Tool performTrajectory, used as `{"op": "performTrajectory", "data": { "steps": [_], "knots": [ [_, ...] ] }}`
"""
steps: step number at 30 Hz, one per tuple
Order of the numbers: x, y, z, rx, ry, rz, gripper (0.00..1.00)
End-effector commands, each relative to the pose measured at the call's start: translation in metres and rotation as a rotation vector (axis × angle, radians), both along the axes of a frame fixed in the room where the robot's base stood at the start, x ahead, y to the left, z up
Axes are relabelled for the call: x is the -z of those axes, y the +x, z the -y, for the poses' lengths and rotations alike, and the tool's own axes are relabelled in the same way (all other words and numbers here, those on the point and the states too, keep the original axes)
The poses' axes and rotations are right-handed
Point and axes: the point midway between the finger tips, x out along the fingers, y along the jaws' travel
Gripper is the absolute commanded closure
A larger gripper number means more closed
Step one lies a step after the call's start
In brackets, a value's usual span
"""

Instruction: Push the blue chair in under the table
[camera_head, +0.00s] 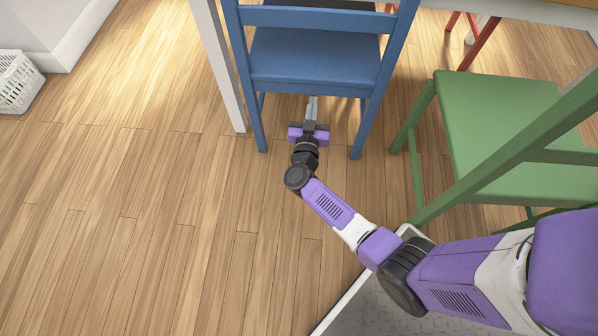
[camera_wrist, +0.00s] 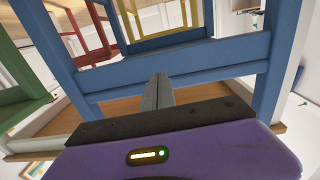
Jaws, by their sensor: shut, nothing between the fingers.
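The blue chair (camera_head: 315,62) stands upright at the top middle of the head view, its backrest toward me. Its seat reaches toward the table (camera_head: 540,10), of which only an edge shows at the top right. My gripper (camera_head: 312,108) is low, between the chair's two rear legs and behind the seat. Its fingers are shut, empty, and point toward the chair. In the wrist view the fingers (camera_wrist: 158,92) overlap the blue chair frame (camera_wrist: 195,62). I cannot tell whether they touch it. How far the seat is under the tabletop is out of view.
A white table leg (camera_head: 218,65) stands close to the blue chair's left side. A green chair (camera_head: 500,120) stands to the right, near my arm. A white basket (camera_head: 18,80) is at the far left. The wooden floor (camera_head: 130,220) at left is clear.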

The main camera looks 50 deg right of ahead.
Motion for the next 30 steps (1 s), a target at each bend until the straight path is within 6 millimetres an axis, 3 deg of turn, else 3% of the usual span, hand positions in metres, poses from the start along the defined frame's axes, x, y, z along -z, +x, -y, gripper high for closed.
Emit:
{"op": "performTrajectory", "data": {
  "steps": [13, 30],
  "knots": [
    [-0.002, -0.034, -0.048, -0.003, 0.000, -0.001, 1.00],
    [0.000, -0.038, -0.052, -0.001, -0.001, 0.001, 1.00]
  ]
}}
